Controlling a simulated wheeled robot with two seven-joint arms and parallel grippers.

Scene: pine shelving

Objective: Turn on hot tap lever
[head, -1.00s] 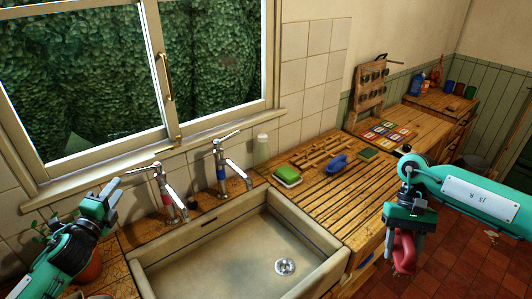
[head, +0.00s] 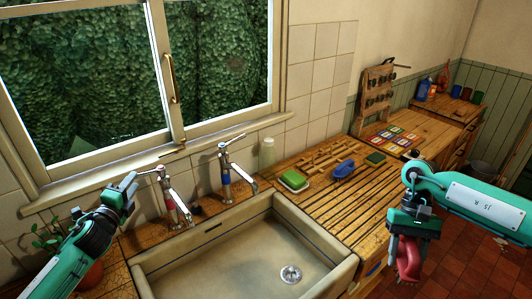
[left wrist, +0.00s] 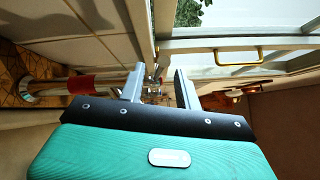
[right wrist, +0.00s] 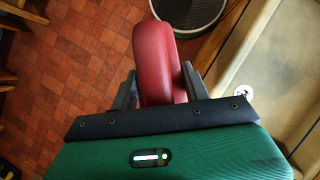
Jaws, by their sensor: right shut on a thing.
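The hot tap (head: 175,198) is chrome with a red band and stands at the sink's back left. Its thin lever (head: 148,171) points left, toward my left gripper (head: 131,186). In the left wrist view my left gripper (left wrist: 160,86) is open, with its two fingers apart; a small metal part shows between them, and I cannot tell whether they touch the lever. The tap's red band (left wrist: 78,84) shows at the left there. My right gripper (right wrist: 158,82) is shut on a red curved object (right wrist: 158,55), also seen in the head view (head: 408,260).
The blue-banded tap (head: 226,172) stands just right of the hot tap. The pale sink (head: 215,265) is empty. A green sponge in a dish (head: 294,181) and a blue item (head: 343,168) lie on the wooden drainer. A potted plant (head: 52,233) is by my left arm.

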